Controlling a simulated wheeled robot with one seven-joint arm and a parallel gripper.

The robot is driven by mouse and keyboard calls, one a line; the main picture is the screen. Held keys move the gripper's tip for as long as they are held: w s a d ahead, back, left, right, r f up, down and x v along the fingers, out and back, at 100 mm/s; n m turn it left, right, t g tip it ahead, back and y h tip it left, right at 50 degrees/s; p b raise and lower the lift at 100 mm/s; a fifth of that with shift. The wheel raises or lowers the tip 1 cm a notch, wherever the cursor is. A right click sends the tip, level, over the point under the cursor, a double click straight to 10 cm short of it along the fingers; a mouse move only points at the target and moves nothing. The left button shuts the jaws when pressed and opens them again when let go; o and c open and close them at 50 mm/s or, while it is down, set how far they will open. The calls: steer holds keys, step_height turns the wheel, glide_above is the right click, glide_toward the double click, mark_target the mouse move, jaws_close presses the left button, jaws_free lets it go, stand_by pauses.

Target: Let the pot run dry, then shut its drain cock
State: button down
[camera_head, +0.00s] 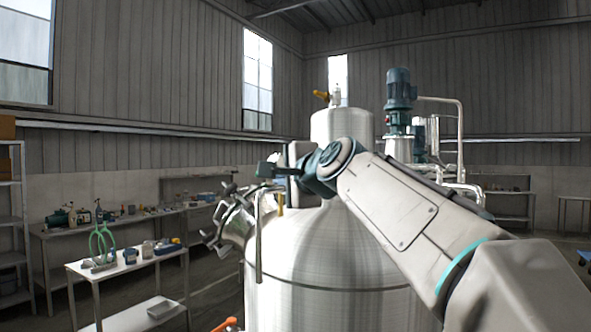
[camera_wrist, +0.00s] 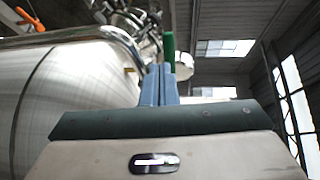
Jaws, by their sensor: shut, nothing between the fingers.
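A large steel tank (camera_head: 330,270) with a domed top fills the middle of the head view. I cannot tell which one is the pot. My gripper (camera_head: 264,170) is above the left side of the dome, by a bent steel pipe (camera_head: 258,235). In the wrist view, its blue fingers (camera_wrist: 158,75) are shut and empty. A green handle (camera_wrist: 168,48) shows just beyond the tips; contact cannot be told. An orange handle (camera_head: 226,324) shows low at the tank's left. Any outflow is not visible.
A clamped manway (camera_head: 235,220) juts from the tank's left shoulder. A motor-driven stirrer (camera_head: 400,95) and pipes stand behind my arm. A white table (camera_head: 125,262) with small items and a workbench (camera_head: 60,232) stand at left.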

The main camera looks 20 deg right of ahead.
steer(key=shift+w+a+r+p, duration=0.1)
steer(key=shift+w+r+p, duration=0.05)
steer(key=shift+w, duration=0.4)
steer(key=shift+w+a+r+p, duration=0.1)
steer(key=shift+w+p, duration=0.05)
steer(key=shift+w, duration=0.35)
steer(key=shift+w+a, duration=0.5)
steer(key=shift+a, duration=0.05)
steer(key=shift+w+a, duration=0.5)
steer(key=shift+w, duration=0.3)
stand_by(0.4)
